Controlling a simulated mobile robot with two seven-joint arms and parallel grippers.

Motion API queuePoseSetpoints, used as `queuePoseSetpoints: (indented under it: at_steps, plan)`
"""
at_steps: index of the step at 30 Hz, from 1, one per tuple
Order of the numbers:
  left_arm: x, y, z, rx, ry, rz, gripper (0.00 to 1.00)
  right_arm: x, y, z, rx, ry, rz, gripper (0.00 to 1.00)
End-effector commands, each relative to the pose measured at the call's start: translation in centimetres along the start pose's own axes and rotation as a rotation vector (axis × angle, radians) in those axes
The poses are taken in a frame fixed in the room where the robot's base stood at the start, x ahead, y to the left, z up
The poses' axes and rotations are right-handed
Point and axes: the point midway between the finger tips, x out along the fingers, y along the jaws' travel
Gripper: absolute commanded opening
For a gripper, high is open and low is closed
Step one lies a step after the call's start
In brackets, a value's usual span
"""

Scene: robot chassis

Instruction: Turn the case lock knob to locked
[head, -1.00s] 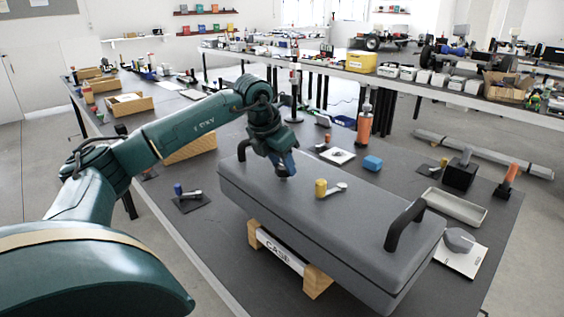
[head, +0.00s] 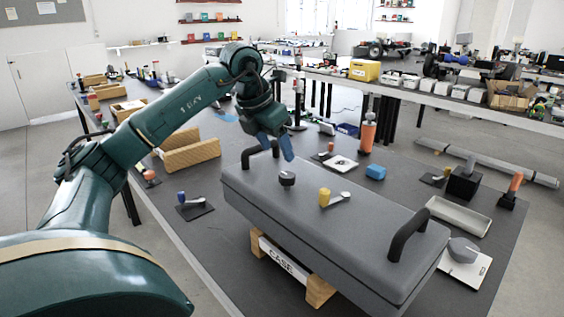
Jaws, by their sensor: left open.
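The grey case (head: 330,234) with two black handles lies on wooden blocks on the dark table. Its front shows a white CASE label (head: 283,261). A small dark round knob (head: 287,179) stands on the lid near the left handle. A yellow post with a grey lever (head: 325,197) stands on the lid to its right; the lever points right. My left gripper (head: 287,154) is open and points down above the dark knob, with a small gap in the picture. Any lock marking is too small to read. My right gripper is out of view.
The black handles (head: 408,236) stick up from the lid. A blue block (head: 375,172), a shallow tray (head: 458,215) and an orange cylinder (head: 367,136) stand behind and right. A blue-topped lever on a dark plate (head: 194,207) lies left of the case. Wooden blocks (head: 190,154) sit behind my arm.

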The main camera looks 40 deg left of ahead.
Motion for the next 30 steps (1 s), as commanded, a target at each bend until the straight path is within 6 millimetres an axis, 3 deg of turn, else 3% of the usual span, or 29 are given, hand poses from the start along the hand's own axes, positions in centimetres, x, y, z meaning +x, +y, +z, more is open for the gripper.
queuePoseSetpoints:
  at_steps: [3, 9, 30]
  plan:
    - [-2.5, 0.0, 0.1, 0.001, -0.003, 0.001, 0.59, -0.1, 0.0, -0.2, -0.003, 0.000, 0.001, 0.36]
    - [-4.6, 0.0, 0.0, 0.001, 0.000, 0.000, 0.59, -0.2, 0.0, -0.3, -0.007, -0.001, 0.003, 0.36]
    - [-4.9, 0.0, 0.0, 0.000, 0.001, 0.000, 0.59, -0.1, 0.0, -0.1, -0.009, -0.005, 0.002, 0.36]
